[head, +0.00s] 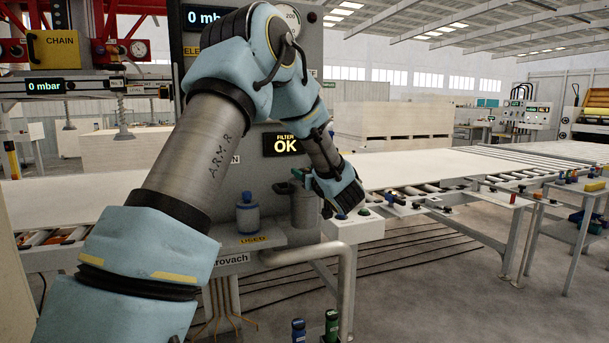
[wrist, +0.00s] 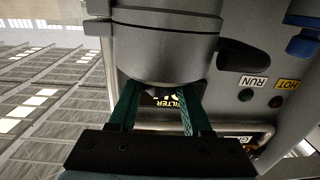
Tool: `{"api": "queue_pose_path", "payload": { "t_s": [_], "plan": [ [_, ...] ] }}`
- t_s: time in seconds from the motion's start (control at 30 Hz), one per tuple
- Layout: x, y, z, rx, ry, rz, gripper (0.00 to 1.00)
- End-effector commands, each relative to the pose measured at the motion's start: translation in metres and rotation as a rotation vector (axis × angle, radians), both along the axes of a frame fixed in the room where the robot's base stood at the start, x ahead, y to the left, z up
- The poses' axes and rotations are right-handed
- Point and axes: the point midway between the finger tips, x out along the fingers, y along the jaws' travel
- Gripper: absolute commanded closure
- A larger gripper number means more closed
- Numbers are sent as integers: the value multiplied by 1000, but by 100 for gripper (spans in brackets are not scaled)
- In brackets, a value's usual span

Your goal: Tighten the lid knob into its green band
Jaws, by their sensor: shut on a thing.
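In the head view, my gripper (head: 298,176) is mostly hidden by my wrist. I cannot make out the green band or the knob's pointer.
A blue canister (head: 248,216) stands left of the housing above a USED label. The display (head: 286,145) reads FILTER OK. A white button box (head: 352,228) sits close on the right, and a pipe (head: 330,254) curves below.

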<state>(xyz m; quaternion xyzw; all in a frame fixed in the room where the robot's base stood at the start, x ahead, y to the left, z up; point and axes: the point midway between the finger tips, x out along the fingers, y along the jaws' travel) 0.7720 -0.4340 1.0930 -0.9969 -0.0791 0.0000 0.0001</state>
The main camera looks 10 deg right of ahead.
Motion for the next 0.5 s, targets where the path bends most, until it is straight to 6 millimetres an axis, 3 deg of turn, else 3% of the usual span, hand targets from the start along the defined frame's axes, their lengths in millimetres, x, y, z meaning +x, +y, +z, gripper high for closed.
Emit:
{"api": "queue_pose_path", "payload": {
  "t_s": [0.5],
  "plan": [
    [0, 3, -6, 1, -1, -340, 100]
  ]
}}
